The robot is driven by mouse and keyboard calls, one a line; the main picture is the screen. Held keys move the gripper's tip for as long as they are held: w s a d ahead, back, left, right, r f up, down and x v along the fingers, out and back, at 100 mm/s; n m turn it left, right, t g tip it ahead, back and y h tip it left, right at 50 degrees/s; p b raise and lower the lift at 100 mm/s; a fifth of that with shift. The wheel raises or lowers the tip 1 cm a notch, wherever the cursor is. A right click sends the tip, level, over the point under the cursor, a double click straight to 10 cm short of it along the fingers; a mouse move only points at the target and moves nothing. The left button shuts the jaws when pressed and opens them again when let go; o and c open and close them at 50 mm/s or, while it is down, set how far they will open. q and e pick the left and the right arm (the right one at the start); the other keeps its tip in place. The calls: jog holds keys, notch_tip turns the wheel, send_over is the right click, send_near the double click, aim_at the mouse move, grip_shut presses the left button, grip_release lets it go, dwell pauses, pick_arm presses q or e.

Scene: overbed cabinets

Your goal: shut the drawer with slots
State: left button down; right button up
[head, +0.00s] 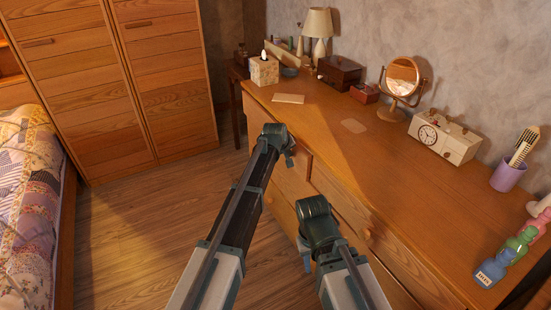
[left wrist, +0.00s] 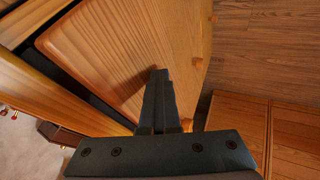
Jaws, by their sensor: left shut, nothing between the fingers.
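The wooden dresser's drawer fronts (head: 347,205) show below its top in the head view, partly hidden by my arms. My left gripper (head: 287,150) is at the dresser's front near its far end. In the left wrist view its fingers (left wrist: 160,78) are shut and empty, lying over a wooden drawer front (left wrist: 125,45). I cannot tell if they touch it. A dark gap (left wrist: 75,92) runs along that front's edge. No slots show, so I cannot tell which drawer has them. My right gripper (head: 304,258) is lower and nearer, beside the dresser; its fingers are mostly hidden.
The dresser top (head: 330,110) holds a tissue box (head: 264,71), a mirror (head: 402,77), a clock radio (head: 444,137), a pencil cup (head: 508,174) and bottles (head: 505,258). A wardrobe (head: 165,80) and bed (head: 27,190) stand left. The floor (head: 150,230) between is clear.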

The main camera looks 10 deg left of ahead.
pick_arm(q)
jog(key=shift+w+d, duration=0.7)
jog(key=shift+d, duration=0.25)
jog(key=shift+d+r, duration=0.1)
pick_arm(e)
jog(key=shift+a, duration=0.1)
